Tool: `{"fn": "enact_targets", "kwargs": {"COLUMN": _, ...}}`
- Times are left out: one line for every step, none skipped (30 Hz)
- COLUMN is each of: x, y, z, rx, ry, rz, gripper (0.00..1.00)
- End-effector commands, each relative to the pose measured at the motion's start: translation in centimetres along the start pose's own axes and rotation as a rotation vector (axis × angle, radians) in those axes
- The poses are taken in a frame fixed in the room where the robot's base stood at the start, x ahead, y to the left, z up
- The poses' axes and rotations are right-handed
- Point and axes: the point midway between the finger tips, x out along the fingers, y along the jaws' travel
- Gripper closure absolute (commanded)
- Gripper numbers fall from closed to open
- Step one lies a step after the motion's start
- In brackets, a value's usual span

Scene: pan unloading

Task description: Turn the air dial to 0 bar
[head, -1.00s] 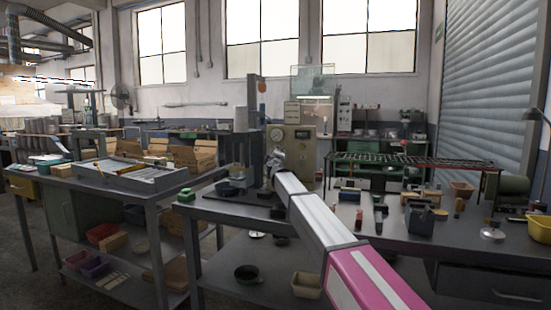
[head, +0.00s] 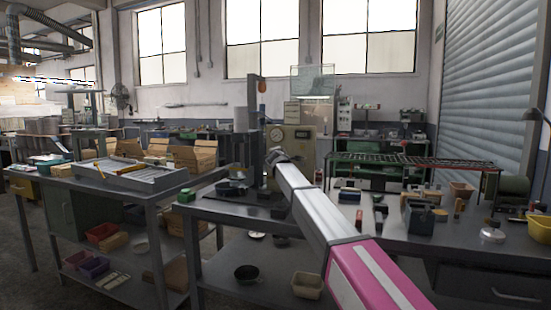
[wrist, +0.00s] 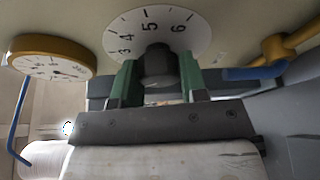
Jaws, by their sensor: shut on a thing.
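The air dial (wrist: 150,22) is a white disc with black numbers in the wrist view; 3, 4, 5 and 6 show, with 5 near the middle above the knob. Its dark knob (wrist: 157,62) stands out from the centre. My gripper (wrist: 158,72) has its two green fingers shut on the knob, one on each side. The lower part of the dial is hidden behind the knob and fingers. In the head view my gripper (head: 281,158) is at the beige panel (head: 305,131), and my arm hides the dial.
A brass-rimmed gauge (wrist: 50,58) is left of the dial in the wrist view. A blue lever (wrist: 255,73) on a brass pipe (wrist: 288,45) is close on the right. In the head view, a blue-grey box (head: 425,217) and small items lie on the bench right of my arm.

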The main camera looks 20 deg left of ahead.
Motion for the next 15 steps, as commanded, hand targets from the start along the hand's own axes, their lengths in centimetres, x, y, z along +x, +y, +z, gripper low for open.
{"fn": "enact_targets", "kwargs": {"x": 0.04, "y": 0.08, "z": -0.06, "rx": -0.03, "ry": 0.001, "rz": -0.013, "gripper": 0.84}}
{"fn": "enact_targets", "kwargs": {"x": 0.05, "y": 0.05, "z": -0.06, "rx": -0.051, "ry": 0.001, "rz": -0.022, "gripper": 0.84}}
{"fn": "enact_targets", "kwargs": {"x": 0.06, "y": 0.06, "z": -0.07, "rx": -0.082, "ry": 0.0, "rz": -0.034, "gripper": 0.84}}
{"fn": "enact_targets", "kwargs": {"x": 0.06, "y": 0.06, "z": -0.07, "rx": -0.104, "ry": 0.001, "rz": -0.044, "gripper": 0.84}}
{"fn": "enact_targets", "kwargs": {"x": 0.07, "y": 0.05, "z": -0.07, "rx": -0.129, "ry": 0.0, "rz": -0.055, "gripper": 0.84}}
{"fn": "enact_targets", "kwargs": {"x": 0.08, "y": 0.05, "z": -0.08, "rx": -0.162, "ry": 0.001, "rz": -0.068, "gripper": 0.84}}
{"fn": "enact_targets", "kwargs": {"x": 0.08, "y": 0.05, "z": -0.09, "rx": -0.188, "ry": 0.001, "rz": -0.08, "gripper": 0.84}}
{"fn": "enact_targets", "kwargs": {"x": 0.08, "y": 0.06, "z": -0.09, "rx": -0.216, "ry": 0.0, "rz": -0.091, "gripper": 0.84}}
{"fn": "enact_targets", "kwargs": {"x": 0.08, "y": 0.08, "z": -0.09, "rx": -0.252, "ry": 0.001, "rz": -0.105, "gripper": 0.84}}
{"fn": "enact_targets", "kwargs": {"x": 0.08, "y": 0.08, "z": -0.09, "rx": -0.278, "ry": 0.0, "rz": -0.116, "gripper": 0.84}}
{"fn": "enact_targets", "kwargs": {"x": 0.08, "y": 0.11, "z": -0.1, "rx": -0.304, "ry": 0.001, "rz": -0.127, "gripper": 0.84}}
{"fn": "enact_targets", "kwargs": {"x": 0.08, "y": 0.11, "z": -0.1, "rx": -0.339, "ry": 0.0, "rz": -0.142, "gripper": 0.84}}
{"fn": "enact_targets", "kwargs": {"x": 0.08, "y": 0.13, "z": -0.11, "rx": -0.366, "ry": 0.001, "rz": -0.152, "gripper": 0.84}}
{"fn": "enact_targets", "kwargs": {"x": 0.08, "y": 0.13, "z": -0.11, "rx": -0.393, "ry": 0.0, "rz": -0.163, "gripper": 0.84}}
{"fn": "enact_targets", "kwargs": {"x": 0.08, "y": 0.15, "z": -0.13, "rx": -0.428, "ry": 0.0, "rz": -0.177, "gripper": 0.84}}
